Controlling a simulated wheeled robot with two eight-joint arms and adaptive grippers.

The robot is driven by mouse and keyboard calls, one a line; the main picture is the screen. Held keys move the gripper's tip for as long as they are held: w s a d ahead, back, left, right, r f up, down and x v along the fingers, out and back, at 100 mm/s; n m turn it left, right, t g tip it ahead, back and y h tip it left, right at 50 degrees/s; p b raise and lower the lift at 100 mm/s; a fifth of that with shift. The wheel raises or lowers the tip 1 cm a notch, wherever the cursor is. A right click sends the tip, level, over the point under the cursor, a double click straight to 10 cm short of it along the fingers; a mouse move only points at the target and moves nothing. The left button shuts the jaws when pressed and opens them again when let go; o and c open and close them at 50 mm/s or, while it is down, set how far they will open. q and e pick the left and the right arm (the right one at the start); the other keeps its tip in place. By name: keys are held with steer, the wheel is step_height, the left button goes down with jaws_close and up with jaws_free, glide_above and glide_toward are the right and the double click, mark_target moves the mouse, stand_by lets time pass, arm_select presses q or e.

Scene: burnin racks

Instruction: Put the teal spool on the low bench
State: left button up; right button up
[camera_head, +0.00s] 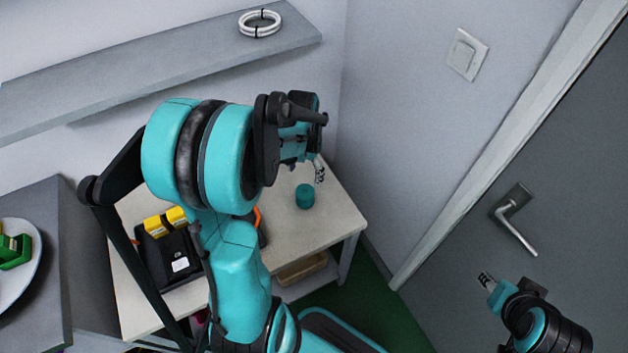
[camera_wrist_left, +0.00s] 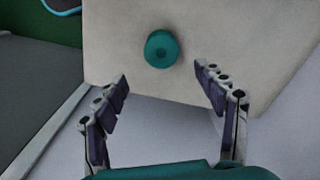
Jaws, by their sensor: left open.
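The teal spool (camera_head: 305,196) stands upright near the right end of a pale bench top (camera_head: 338,212).
A black case with yellow parts (camera_head: 168,250) lies on the bench's left. An orange-handled tool (camera_head: 259,227) is partly behind my left arm. A wall shelf (camera_head: 160,70) holds a white cable coil (camera_head: 260,24). A grey cabinet (camera_head: 50,200) bears a plate (camera_head: 30,262). Bench around the spool is clear.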

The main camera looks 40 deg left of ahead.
arm_select(q)
steer(key=s+d+r+t, duration=0.3)
steer(key=d+r, duration=0.2)
steer(key=d, duration=0.3)
steer(key=s+d+r+t, duration=0.4)
steer(key=d+r, duration=0.2)
steer(key=d, duration=0.3)
steer(key=shift+s, duration=0.2)
steer(key=shift+r, duration=0.1)
